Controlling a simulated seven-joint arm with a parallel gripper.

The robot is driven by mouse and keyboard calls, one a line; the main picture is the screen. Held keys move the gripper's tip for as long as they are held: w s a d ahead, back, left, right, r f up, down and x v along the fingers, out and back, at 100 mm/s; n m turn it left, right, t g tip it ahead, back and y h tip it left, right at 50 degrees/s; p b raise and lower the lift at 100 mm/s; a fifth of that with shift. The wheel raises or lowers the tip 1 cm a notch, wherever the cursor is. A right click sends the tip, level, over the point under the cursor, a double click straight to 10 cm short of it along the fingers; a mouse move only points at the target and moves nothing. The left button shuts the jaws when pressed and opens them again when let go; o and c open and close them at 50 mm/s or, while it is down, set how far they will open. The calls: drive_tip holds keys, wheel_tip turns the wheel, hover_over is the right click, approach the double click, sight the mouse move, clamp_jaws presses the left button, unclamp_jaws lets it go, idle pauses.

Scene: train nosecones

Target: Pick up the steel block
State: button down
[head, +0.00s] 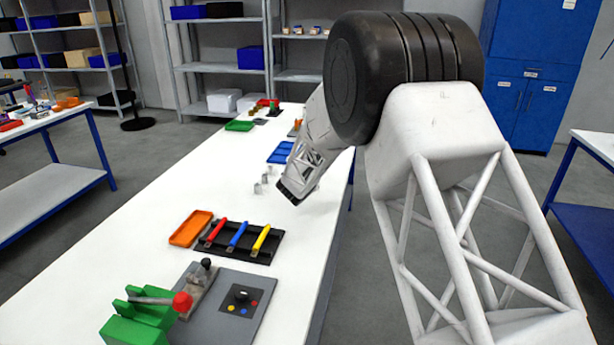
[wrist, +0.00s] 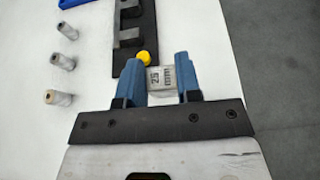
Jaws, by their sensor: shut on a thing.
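The steel block (wrist: 159,78) is a small grey block with dark markings that look like "25". In the wrist view it sits between the two blue fingers of my gripper (wrist: 161,82), which are shut on it from both sides. In the head view my gripper (head: 292,190) is low near the right edge of the white table. The block is not seen there. I cannot tell whether the block touches the table.
Small grey metal pieces (wrist: 62,62) stand in a row left of my gripper. A black holder (wrist: 133,55) and a yellow round part (wrist: 144,57) lie just beyond the fingers. The white table (head: 150,235) also carries an orange tray (head: 190,229) and coloured-handled tools (head: 238,236).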

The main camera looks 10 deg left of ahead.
drive_tip(key=shift+s+d+r, duration=0.1)
drive_tip(key=shift+s+d, duration=0.25)
drive_tip(key=shift+s, duration=0.4)
idle(0.3)
drive_tip(key=shift+s+a+f, duration=0.1)
drive_tip(key=shift+s+a, duration=0.05)
drive_tip(key=shift+s, duration=2.95)
drive_tip(key=shift+s+a+f, duration=0.1)
drive_tip(key=shift+s+a, duration=0.1)
drive_tip(key=shift+s, duration=2.85)
drive_tip(key=shift+s+a+f, duration=0.1)
drive_tip(key=shift+s+a, duration=0.05)
drive_tip(key=shift+s, duration=2.95)
drive_tip(key=shift+w, duration=0.1)
drive_tip(key=w+a, duration=0.2)
drive_tip(key=w, duration=0.2)
drive_tip(key=w+a+f, duration=0.1)
drive_tip(key=w+a, duration=0.2)
drive_tip(key=w, duration=0.2)
drive_tip(key=w+a, duration=0.3)
drive_tip(key=w, duration=0.1)
drive_tip(key=shift+w+f, duration=0.3)
drive_tip(key=shift+w, duration=0.05)
